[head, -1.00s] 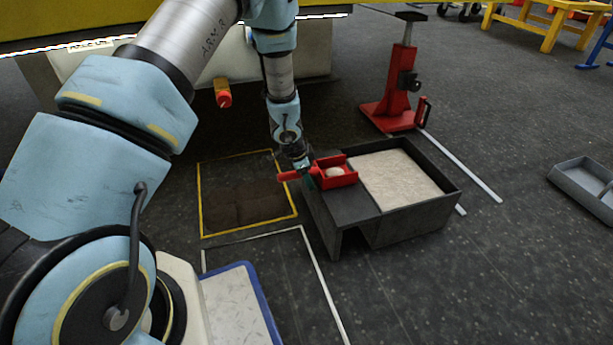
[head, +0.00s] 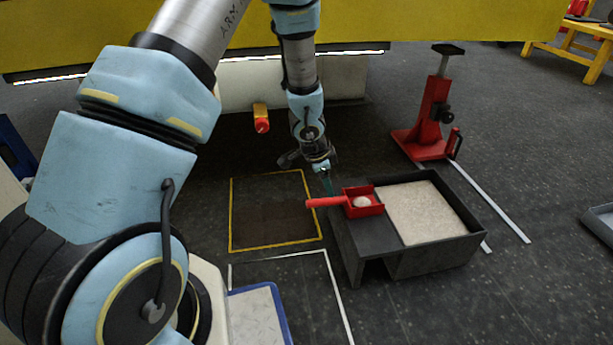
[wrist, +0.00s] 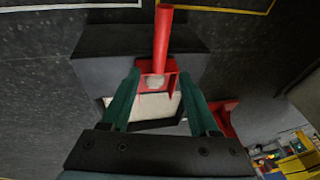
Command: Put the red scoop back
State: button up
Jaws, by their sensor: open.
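The red scoop (head: 363,202) rests on the flat dark ledge (head: 366,238) of the grey bin, beside the pale grainy fill (head: 420,212). Its handle (head: 322,203) points left, past the ledge's edge. A pale lump lies in its bowl. My gripper (head: 327,186) is open and empty, just above and behind the handle, apart from it as far as I can tell. In the wrist view the scoop (wrist: 160,35) shows beyond and between the spread green fingers (wrist: 158,74), its bowl near the fingertips in the picture.
A yellow-outlined floor square (head: 275,212) with a dark patch lies left of the bin. A red jack stand (head: 430,115) stands behind the bin. A yellow beam (head: 430,25) spans the back. A grey tray (head: 600,222) lies at far right. Open floor is right of the bin.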

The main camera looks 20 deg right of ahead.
jog(key=w+a+r+n+t+y, duration=0.1)
jog(key=w+a+r+n, duration=0.1)
jog(key=a+r+n, duration=0.45)
jog(key=w+a+r+n+t+y, duration=0.1)
jog(key=w+a+r, duration=0.25)
jog(key=a, duration=0.65)
jog(key=s+a+r+n+g, duration=0.1)
jog(key=s+a+r+n, duration=0.4)
jog(key=a, duration=0.3)
jog(key=s+a+r+n+g+y, duration=0.1)
jog(key=s+a+r+n, duration=0.3)
jog(key=s+a+n, duration=0.2)
jog(key=shift+s+a+r, duration=0.4)
jog(key=shift+s+a, duration=0.6)
notch_tip(320, 180, up, 43)
jog(key=p, duration=4.3)
